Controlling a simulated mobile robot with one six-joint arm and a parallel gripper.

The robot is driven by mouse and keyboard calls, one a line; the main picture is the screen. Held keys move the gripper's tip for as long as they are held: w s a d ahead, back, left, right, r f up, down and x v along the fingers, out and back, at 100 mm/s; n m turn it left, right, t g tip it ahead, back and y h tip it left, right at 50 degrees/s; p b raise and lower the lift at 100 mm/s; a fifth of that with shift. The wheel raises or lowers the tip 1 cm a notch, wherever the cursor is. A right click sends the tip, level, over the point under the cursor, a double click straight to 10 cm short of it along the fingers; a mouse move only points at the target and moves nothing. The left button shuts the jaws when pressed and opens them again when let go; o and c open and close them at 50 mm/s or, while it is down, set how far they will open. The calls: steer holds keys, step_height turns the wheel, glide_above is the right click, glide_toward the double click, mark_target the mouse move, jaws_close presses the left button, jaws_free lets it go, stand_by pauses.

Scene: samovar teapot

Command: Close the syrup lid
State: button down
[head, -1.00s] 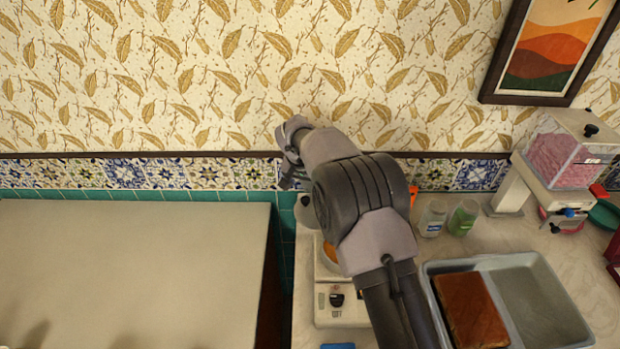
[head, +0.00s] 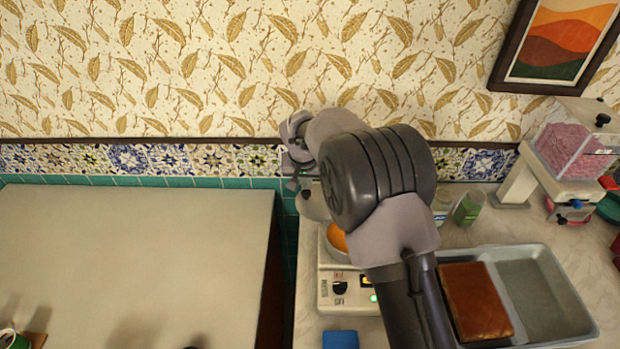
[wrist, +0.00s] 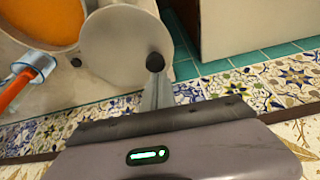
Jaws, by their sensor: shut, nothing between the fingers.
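The syrup warmer (head: 326,292) is a pale counter unit with orange syrup (head: 337,238), partly hidden behind my arm. The syrup also shows in the wrist view (wrist: 40,18). The round grey lid (head: 314,206) stands open at the left of the syrup; in the wrist view the lid (wrist: 118,45) leaves most of the visible syrup uncovered. Its black knob (wrist: 155,62) is near the lid's edge. My gripper (wrist: 156,78) is shut and empty, its tips right at the knob; I cannot tell whether they touch. In the head view my gripper (head: 292,184) is beside the lid.
A ladle with an orange handle (wrist: 15,92) is beside the syrup. A two-part tray (head: 545,300) with a brown slab, a green jar (head: 468,208) and a machine with pink contents (head: 572,150) stand to the right. The tiled wall (head: 130,160) is close behind.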

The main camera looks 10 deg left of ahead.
steer(key=s+d+n+g+y+b, duration=0.1)
steer(key=s+d+n+b, duration=0.1)
steer(key=s+d+n, duration=0.1)
steer(key=s+d+n+g+y+b, duration=0.1)
steer(key=s+d+n+b, duration=0.1)
steer(key=s+n, duration=0.4)
steer(key=s+d+n+g+y+b, duration=0.1)
steer(key=s+d+n+g+b, duration=0.1)
steer(key=n, duration=0.6)
steer(key=shift+s+d+b, duration=0.25)
steer(key=shift+s+d, duration=0.4)
steer(key=shift+s, duration=0.2)
steer(key=shift+s+d+b, duration=0.25)
steer(key=shift+s+d, duration=0.35)
steer(key=shift+s, duration=0.2)
steer(key=shift+s+d+n+g, duration=0.2)
steer(key=shift+d+n+g, duration=0.2)
steer(key=shift+d+n, duration=0.65)
steer(key=shift+d+p, duration=0.35)
steer(key=shift+d, duration=0.5)
